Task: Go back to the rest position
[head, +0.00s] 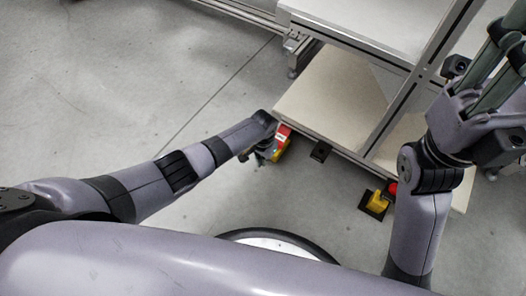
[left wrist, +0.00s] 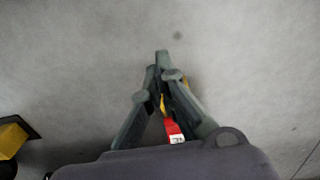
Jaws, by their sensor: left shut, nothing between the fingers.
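My left gripper (head: 262,156) hangs at the end of my left arm, beside the front left corner of the workbench, low over the floor. In the left wrist view its dark green fingers (left wrist: 163,68) come together at the tips, shut and empty. A red and yellow part (head: 282,143) shows right beside it; I cannot tell whether it belongs to the gripper. My right gripper (head: 490,75) is raised at the upper right over the bench side. Its fingers run toward the picture edge and I cannot tell their opening.
The workbench (head: 325,95) has a pale lower shelf and a metal frame. A yellow block with a red top (head: 378,201) stands on a black plate by its foot. Grey floor (head: 130,75) is clear to the left. A round black-rimmed white part shows at the bottom.

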